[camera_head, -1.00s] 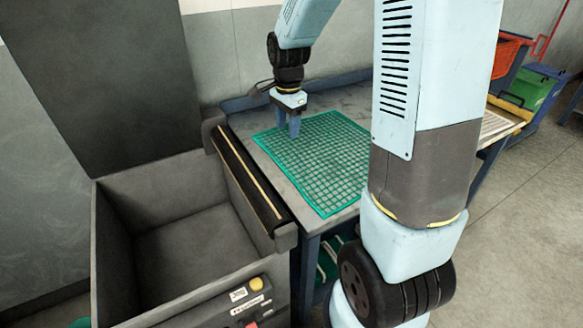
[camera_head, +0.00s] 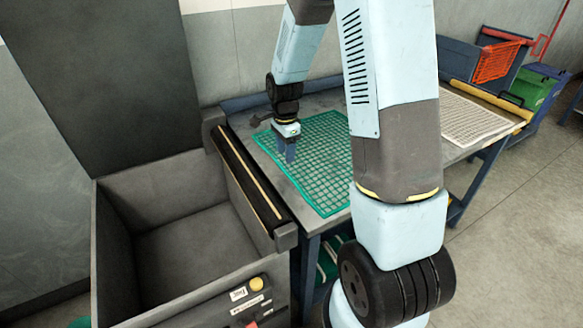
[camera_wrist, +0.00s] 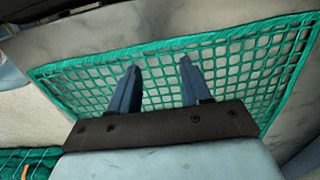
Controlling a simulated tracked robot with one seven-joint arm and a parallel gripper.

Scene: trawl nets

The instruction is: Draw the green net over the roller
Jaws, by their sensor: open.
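The green net (camera_head: 318,165) lies flat on the grey table top, with its left edge a little way from the roller. My arm hides its right part in the head view. The roller (camera_head: 247,177) is a dark bar with a pale strip, along the right rim of the grey bin. My gripper (camera_head: 289,155) points down over the net near its left edge. In the wrist view the two blue fingers of my gripper (camera_wrist: 157,80) stand apart with nothing between them but the net's mesh (camera_wrist: 225,70) beyond. I cannot tell whether the fingertips touch the net.
The open grey bin (camera_head: 110,255) stands left of the table, its raised lid (camera_head: 110,75) behind. A white net (camera_head: 468,120) lies at the table's right end, by a yellow bar (camera_head: 490,98). An orange crate (camera_head: 497,62) and green bin (camera_head: 532,88) stand beyond.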

